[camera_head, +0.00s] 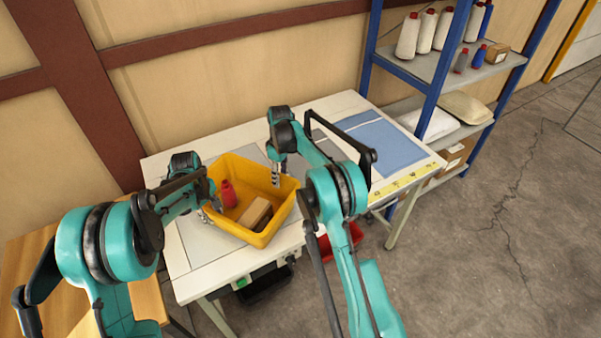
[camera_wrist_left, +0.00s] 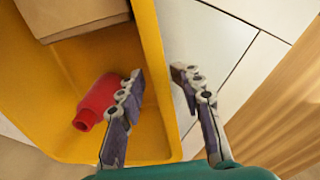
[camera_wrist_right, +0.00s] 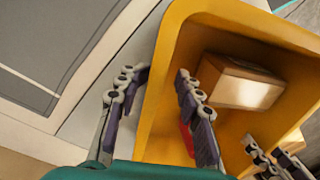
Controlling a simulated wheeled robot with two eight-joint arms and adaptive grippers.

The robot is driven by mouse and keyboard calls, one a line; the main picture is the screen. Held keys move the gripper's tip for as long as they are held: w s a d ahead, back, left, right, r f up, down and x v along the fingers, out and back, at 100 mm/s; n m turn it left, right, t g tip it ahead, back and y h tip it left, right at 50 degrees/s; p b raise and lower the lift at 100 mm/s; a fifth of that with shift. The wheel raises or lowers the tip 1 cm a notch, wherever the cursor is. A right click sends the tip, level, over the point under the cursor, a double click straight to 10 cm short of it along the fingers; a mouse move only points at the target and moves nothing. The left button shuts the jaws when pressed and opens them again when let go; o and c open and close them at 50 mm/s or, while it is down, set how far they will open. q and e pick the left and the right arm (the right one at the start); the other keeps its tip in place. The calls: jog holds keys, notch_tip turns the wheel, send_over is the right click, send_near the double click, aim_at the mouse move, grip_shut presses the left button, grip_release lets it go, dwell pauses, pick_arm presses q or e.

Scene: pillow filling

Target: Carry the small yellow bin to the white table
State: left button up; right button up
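The yellow bin (camera_head: 268,178) appears to rest on the white table (camera_head: 195,288), its opening up. A red bottle (camera_head: 228,193) and a brown box (camera_head: 255,213) lie inside it. My left gripper (camera_head: 211,207) is at the bin's left wall. In the left wrist view its open fingers (camera_wrist_left: 159,74) straddle the wall, one inside near the bottle, one outside, with gaps visible. My right gripper (camera_head: 276,178) is at the bin's far right wall. In the right wrist view its open fingers (camera_wrist_right: 162,74) also straddle the wall. Contact with the wall cannot be told.
Blue-grey cloth (camera_head: 378,143) lies on the table's right part, with a yellow ruler strip (camera_head: 402,181) at its edge. A blue-framed shelf (camera_head: 428,65) with thread cones stands at right. A wooden table (camera_head: 35,260) is at lower left. A red bin (camera_head: 345,241) shows below the table.

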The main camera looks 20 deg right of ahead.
pick_arm(q)
jog(key=shift+r, duration=0.15)
pick_arm(e)
jog(key=shift+w+d, duration=0.1)
jog(key=shift+r, duration=0.1)
pick_arm(q)
notch_tip(320, 180, up, 12)
jog(key=shift+s+a+f, duration=0.2)
jog(key=shift+s+a, duration=0.2)
pick_arm(e)
notch_tip(320, 180, up, 12)
jog(key=shift+w+d, duration=0.35)
jog(key=shift+d, duration=0.1)
